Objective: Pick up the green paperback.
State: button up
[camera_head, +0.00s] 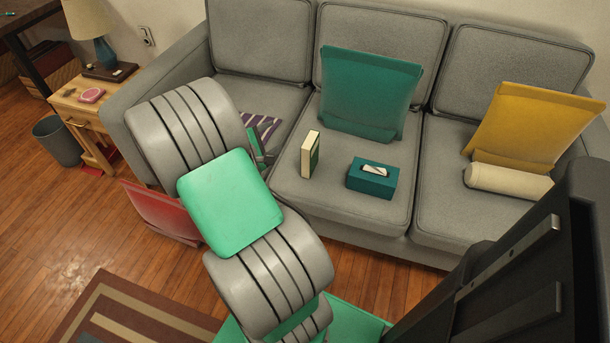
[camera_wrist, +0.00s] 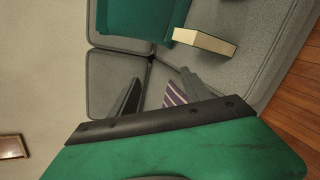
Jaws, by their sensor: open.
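The green paperback (camera_head: 311,155) stands upright on the sofa's middle seat, its cream page edges and a strip of green cover showing. In the wrist view the paperback (camera_wrist: 205,41) lies beyond the fingers, toward the upper right, with its pale page side showing. My gripper (camera_wrist: 161,88) is open, and nothing is held between its fingers. It is over the left seat, apart from the book and to its left. In the head view my arm hides most of the gripper.
A teal tissue box (camera_head: 372,178) sits just right of the book, and a teal cushion (camera_head: 368,92) leans behind it. A purple-striped cloth (camera_head: 262,124) lies on the left seat. A yellow cushion (camera_head: 530,125) and cream roll (camera_head: 507,181) occupy the right seat.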

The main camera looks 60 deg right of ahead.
aim_at(307, 158)
jog(key=s+d+f+n+h+b, duration=0.1)
jog(key=s+d+f+n+b, duration=0.1)
jog(key=f+n, duration=0.2)
jog(key=s+d+f+n+h+b, duration=0.2)
jog(key=f+n+b, duration=0.1)
jog(key=f+n, duration=0.1)
jog(key=s+d+f+n+h+b, duration=0.1)
jog(key=s+d+f+n+b, duration=0.1)
jog(key=s+f+n, duration=0.1)
jog(key=shift+d+f+n+t+h, duration=0.15)
jog(key=shift+f+n+t, duration=0.1)
jog(key=shift+f, duration=0.45)
jog(key=shift+d+f+n+t+h, duration=0.15)
jog(key=shift+f+n, duration=0.1)
jog(key=shift+f, duration=0.45)
jog(key=shift+d+n, duration=0.15)
jog(key=shift+n, duration=0.25)
jog(key=d, duration=0.2)
jog(key=w+d+b, duration=0.1)
jog(key=d, duration=0.4)
jog(key=shift+w+d, duration=0.1)
jog(key=shift+w, duration=0.05)
jog(key=shift+c, duration=0.3)
grip_shut()
jog(key=shift+r, duration=0.1)
